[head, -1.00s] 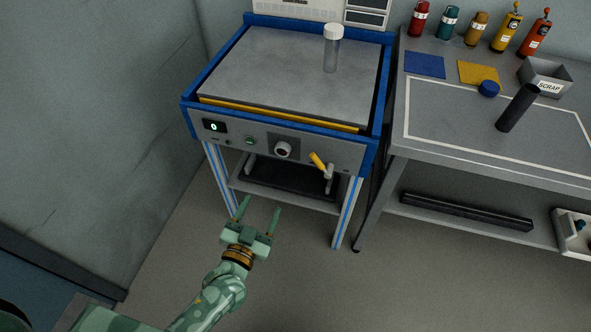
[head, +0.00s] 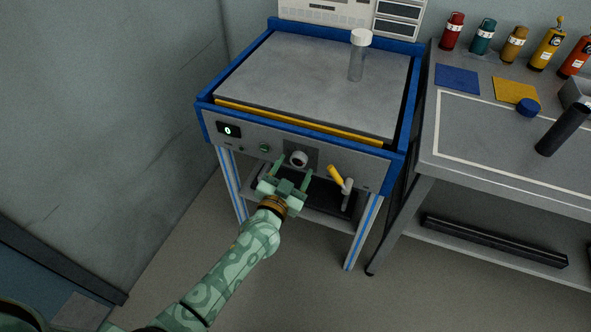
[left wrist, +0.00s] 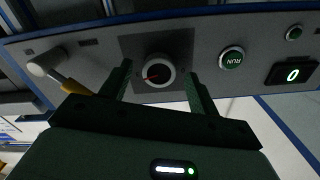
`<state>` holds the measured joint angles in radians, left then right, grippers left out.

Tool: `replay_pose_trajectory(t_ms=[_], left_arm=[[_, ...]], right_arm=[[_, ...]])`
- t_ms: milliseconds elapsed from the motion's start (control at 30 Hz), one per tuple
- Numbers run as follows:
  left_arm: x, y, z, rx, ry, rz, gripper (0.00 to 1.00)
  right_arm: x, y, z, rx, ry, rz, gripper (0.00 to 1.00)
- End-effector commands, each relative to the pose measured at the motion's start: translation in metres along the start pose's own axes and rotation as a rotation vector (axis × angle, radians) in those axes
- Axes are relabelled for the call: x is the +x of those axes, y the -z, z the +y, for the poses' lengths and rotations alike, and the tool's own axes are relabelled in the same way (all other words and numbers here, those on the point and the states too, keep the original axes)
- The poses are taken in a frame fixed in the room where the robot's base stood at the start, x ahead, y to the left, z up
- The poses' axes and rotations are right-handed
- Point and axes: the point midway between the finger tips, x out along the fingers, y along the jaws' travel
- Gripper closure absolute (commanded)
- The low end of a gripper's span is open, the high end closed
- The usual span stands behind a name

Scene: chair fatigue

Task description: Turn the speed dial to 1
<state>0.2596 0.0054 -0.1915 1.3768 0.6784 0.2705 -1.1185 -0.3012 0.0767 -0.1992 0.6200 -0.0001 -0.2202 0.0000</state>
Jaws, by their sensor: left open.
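The speed dial (head: 299,158) is a round knob with a pale rim on a dark square plate, on the front panel of the blue-framed machine. In the left wrist view the dial (left wrist: 157,72) shows a dark face with a red pointer mark. My left gripper (head: 293,167) is open just in front of and below the dial. In the left wrist view its fingers stand on either side of the dial, apart from it, with nothing between them. The display (left wrist: 293,74) reads 0. My right gripper is not in view.
A green RUN button (left wrist: 232,59) sits beside the dial. A clear jar with a white cap (head: 358,58) stands on the machine's grey top. A workbench (head: 500,178) stands at the right.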

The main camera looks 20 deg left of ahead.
Motion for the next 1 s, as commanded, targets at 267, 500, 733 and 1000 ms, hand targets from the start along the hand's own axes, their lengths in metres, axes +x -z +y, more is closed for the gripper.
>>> replay_pose_trajectory(t_ms=[267,500,733,1000], left_arm=[[0.0092,0.0008,0.0,0.001,-0.001,0.0,0.39],[0.0088,0.0009,0.0,0.0,0.0,0.0,0.72],[0.0086,0.0008,0.0,-0.003,0.0,0.0,0.84],[0.0087,0.0021,-0.0001,-0.076,-0.001,0.001,0.84]], right_arm=[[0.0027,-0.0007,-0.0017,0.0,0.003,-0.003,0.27],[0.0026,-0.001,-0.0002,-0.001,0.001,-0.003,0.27],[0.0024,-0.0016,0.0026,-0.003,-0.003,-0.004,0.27],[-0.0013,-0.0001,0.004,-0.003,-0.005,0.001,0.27]])
